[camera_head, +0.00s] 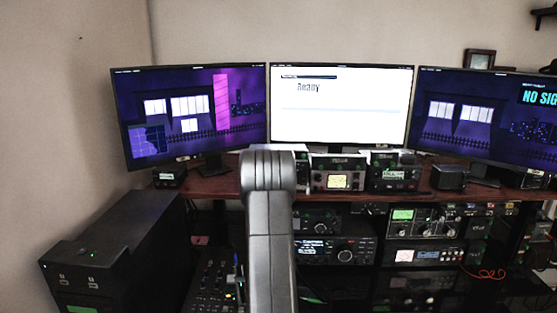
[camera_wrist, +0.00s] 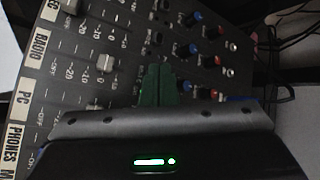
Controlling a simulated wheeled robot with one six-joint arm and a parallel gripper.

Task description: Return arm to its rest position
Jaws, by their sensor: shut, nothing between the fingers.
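My gripper (camera_wrist: 156,84) shows in the wrist view as two green fingers pressed together, with nothing between them. It is over a dark mixer panel (camera_wrist: 72,62) with slider caps and labels such as "RADIO", "PC" and "PHONES". I cannot tell whether the fingertips touch the panel. In the head view my grey arm stands in the middle, reaching up in front of the desk. The mixer (camera_head: 212,281) is low, just left of the arm. My gripper cannot be made out in the head view.
Several red and blue knobs (camera_wrist: 193,50) lie right of the fingers, with cables beyond. A desk (camera_head: 213,187) carries three monitors; the middle one (camera_head: 340,112) reads "Ready". Radio units (camera_head: 335,250) fill the shelves below. A black cabinet (camera_head: 115,250) stands at left.

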